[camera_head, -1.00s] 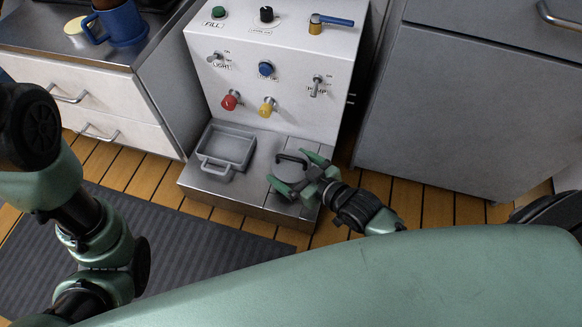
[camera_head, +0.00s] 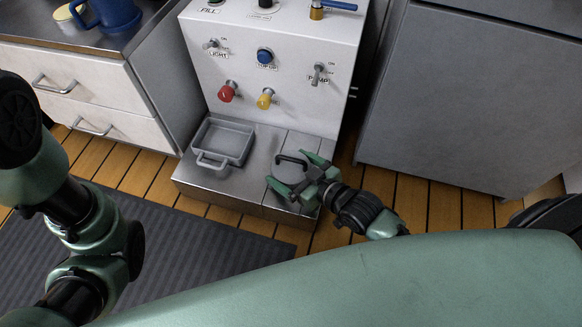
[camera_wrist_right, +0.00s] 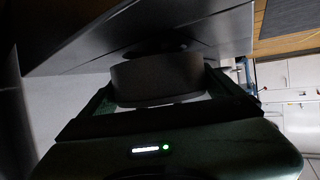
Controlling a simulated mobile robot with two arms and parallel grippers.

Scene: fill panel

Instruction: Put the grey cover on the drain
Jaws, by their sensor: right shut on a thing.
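The grey cover (camera_head: 291,174) is a round piece between the fingers of my right gripper (camera_head: 295,177), over the right part of the low metal step. A dark curved handle (camera_head: 291,159) shows at its far side. In the right wrist view the cover (camera_wrist_right: 157,78) is a dark grey round body between both fingers (camera_wrist_right: 160,97). The right gripper is shut on it. The drain is not clearly visible; I cannot tell whether the cover touches the step or sits over the drain. My left arm shows at the left, but its gripper is out of view.
A grey tray with a handle (camera_head: 222,143) sits on the step's left part (camera_head: 240,187). The white panel (camera_head: 290,95) with knobs and switches rises behind. Cabinets stand on both sides. A dark striped mat (camera_head: 170,230) lies on the wooden floor in front.

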